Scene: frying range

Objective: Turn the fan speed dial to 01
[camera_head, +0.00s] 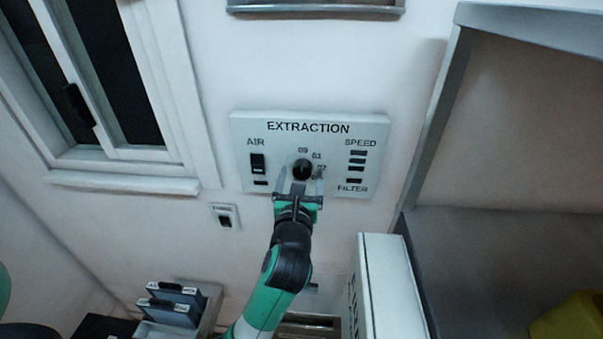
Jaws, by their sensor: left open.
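The black fan speed dial (302,168) sits in the middle of the white EXTRACTION panel (356,118) on the wall. I cannot tell which number the dial points to. My left gripper (300,175) reaches up from below, open, with one finger on each side of the dial. I cannot tell whether the fingers touch it. My right gripper is not in view.
An AIR rocker switch (257,163) is left of the dial, and SPEED bars (356,160) are on the right. A small wall switch (225,216) is below the panel. A window (110,80) is at upper left, a metal-framed shelf (433,125) at right, and a white box (385,285) below.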

